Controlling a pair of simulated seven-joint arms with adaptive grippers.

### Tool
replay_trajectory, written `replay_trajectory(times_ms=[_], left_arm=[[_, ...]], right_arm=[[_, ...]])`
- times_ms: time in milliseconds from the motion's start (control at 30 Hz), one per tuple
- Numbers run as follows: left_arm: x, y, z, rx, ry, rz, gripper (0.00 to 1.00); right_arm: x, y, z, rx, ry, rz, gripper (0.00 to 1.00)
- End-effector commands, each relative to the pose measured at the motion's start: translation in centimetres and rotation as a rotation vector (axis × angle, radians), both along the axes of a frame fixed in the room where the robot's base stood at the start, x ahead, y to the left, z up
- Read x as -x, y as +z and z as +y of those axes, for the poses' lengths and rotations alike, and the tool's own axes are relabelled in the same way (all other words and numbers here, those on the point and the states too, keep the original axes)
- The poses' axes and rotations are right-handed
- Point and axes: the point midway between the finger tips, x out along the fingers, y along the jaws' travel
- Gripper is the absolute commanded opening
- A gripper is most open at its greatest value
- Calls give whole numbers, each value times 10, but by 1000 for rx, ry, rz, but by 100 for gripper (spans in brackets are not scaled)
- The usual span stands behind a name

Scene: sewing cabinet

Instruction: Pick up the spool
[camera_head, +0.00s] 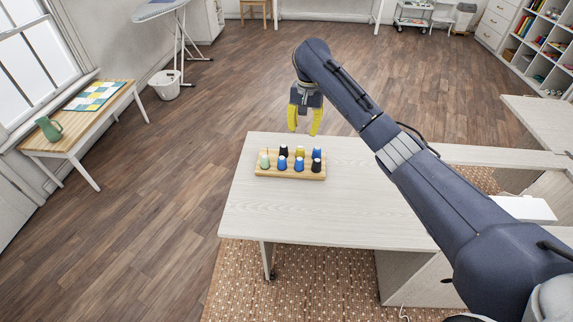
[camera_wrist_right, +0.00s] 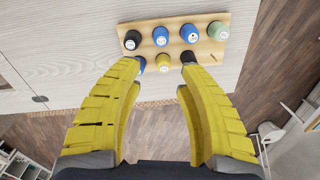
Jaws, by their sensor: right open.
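Several spools stand upright in two rows on a wooden rack (camera_head: 262,173) on the pale table. The near row has a green spool (camera_head: 265,160), two blue ones and a black one (camera_head: 316,165). The far row has a black spool, a yellow spool (camera_head: 300,152) and a blue spool (camera_head: 317,152), with a bare peg at its left end. My right gripper (camera_head: 303,132) is open, yellow-fingered and empty, above the table's far edge. In the right wrist view the yellow spool (camera_wrist_right: 163,63) shows between the fingertips (camera_wrist_right: 158,72), apart from them. My left gripper is out of view.
The pale table (camera_head: 340,215) is clear around the rack. My right arm reaches across its right part. A white object (camera_head: 525,208) lies at the right. A side table with a green pitcher (camera_head: 49,128) stands far left by the window.

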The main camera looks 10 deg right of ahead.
Motion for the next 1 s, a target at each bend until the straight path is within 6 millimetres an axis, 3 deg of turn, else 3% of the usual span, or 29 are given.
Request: replay_trajectory(times_ms=[167,633,1000], left_arm=[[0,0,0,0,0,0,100],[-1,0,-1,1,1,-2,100],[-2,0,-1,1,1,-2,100]], right_arm=[[2,5,2,34,49,-3,38],[3,-45,4,33,52,0,38],[-3,-54,5,33,55,-20,38]])
